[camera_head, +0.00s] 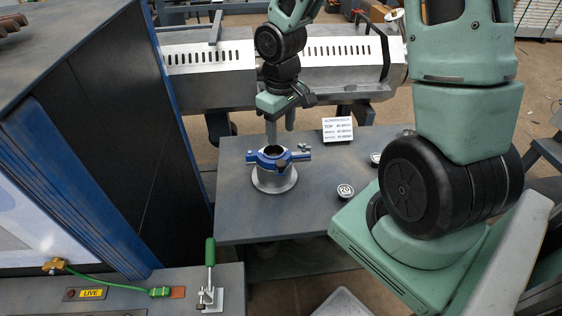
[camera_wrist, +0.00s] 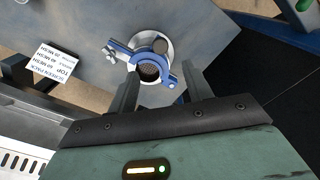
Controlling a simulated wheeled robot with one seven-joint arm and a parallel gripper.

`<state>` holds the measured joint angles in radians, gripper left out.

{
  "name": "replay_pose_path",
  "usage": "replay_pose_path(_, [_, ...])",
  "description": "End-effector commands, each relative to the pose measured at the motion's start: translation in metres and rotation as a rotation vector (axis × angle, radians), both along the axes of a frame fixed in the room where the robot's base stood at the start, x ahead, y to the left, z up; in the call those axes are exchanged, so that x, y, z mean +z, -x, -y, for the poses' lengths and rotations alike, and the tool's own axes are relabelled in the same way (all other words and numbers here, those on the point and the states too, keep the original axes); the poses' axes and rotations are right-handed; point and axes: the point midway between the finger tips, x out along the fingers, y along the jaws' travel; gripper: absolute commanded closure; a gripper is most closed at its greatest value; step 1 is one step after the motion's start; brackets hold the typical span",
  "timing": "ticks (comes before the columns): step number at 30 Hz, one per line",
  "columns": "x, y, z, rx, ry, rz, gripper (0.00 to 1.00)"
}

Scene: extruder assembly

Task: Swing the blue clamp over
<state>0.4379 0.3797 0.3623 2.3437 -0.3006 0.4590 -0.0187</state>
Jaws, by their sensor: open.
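The blue clamp (camera_head: 278,157) sits around the top of a silver flanged cylinder (camera_head: 273,181) on the grey table. A bolt and nut stick out at its right side in the head view. In the wrist view the clamp (camera_wrist: 133,58) curves round a round opening with a mesh-like surface (camera_wrist: 149,71). My gripper (camera_head: 280,132) is above and just behind the clamp, fingers pointing down, open and empty. In the wrist view the fingers (camera_wrist: 160,76) straddle the near side of the clamp's opening, seemingly apart from it. The exact finger height above the clamp is hard to tell.
A white screen-pack label card (camera_head: 338,129) stands at the table's back. Round discs, one marked 20 (camera_head: 345,191), lie to the right. A green-handled toggle (camera_head: 210,254) and LIVE plate (camera_head: 92,293) are at front left. A slotted metal barrel housing (camera_head: 210,75) runs behind.

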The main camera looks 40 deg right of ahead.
Motion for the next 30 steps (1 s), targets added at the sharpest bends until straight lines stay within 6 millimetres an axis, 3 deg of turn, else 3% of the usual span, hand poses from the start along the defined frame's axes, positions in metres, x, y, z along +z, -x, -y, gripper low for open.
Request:
replay_pose_path(1, [-0.015, 0.001, -0.001, 0.004, -0.001, -0.005, 0.5])
replay_pose_path(6, [-0.05, 0.001, -0.001, 0.004, -0.001, -0.004, 0.5])
replay_pose_path(15, [-0.096, 0.0, -0.001, 0.001, 0.0, -0.002, 0.5])
replay_pose_path(29, [-0.105, 0.0, 0.0, 0.001, 0.001, 0.0, 0.5])
replay_pose_path(30, [-0.105, 0.0, 0.0, 0.001, 0.0, 0.0, 0.61])
